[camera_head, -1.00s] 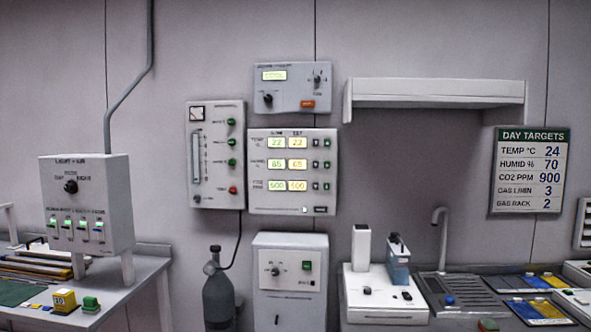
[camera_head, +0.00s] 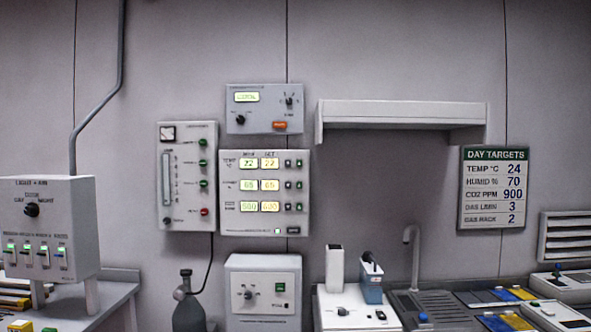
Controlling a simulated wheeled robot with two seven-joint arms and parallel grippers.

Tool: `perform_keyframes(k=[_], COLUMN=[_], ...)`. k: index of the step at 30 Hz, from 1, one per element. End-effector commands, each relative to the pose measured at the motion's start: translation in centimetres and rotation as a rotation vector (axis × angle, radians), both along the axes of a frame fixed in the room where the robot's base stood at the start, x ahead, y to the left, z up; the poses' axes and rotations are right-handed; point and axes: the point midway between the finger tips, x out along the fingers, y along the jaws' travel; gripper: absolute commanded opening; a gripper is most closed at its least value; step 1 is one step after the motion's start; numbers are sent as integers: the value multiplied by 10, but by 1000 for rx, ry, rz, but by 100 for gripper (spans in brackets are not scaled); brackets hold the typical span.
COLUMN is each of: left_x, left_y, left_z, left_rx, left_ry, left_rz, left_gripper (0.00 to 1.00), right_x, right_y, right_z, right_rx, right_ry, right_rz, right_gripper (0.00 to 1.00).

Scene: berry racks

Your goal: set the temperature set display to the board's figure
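The climate panel (camera_head: 230,213) hangs on the back wall near the middle, with three rows of lit displays in two columns. The temperature set display (camera_head: 269,163) is in the top row, right column, and appears to read 22. The temperature display left of it (camera_head: 246,163) also appears to read 22. Two small buttons (camera_head: 294,163) sit right of that row. The day targets board (camera_head: 493,188) on the right wall reads TEMP °C 24, HUMID % 70, CO2 PPM 900. Neither of my grippers is in view.
A gas panel (camera_head: 187,222) adjoins the climate panel on its left, a controller box (camera_head: 264,118) above it. Below are a cabinet (camera_head: 262,310) and a gas bottle (camera_head: 189,312). A light box (camera_head: 60,190) stands left, a shelf (camera_head: 400,112) and sink (camera_head: 435,308) right.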

Motion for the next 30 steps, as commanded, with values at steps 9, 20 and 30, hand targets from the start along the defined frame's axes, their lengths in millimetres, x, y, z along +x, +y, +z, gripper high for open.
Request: perform_keyframes(k=[9,20,30], left_x=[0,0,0], left_y=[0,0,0], left_z=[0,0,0], left_rx=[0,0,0], left_ry=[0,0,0], left_rz=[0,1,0], left_gripper=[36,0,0], right_x=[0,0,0], right_y=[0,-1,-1], right_z=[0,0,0], right_rx=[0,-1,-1], right_ry=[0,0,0], right_rz=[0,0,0], right_gripper=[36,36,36])
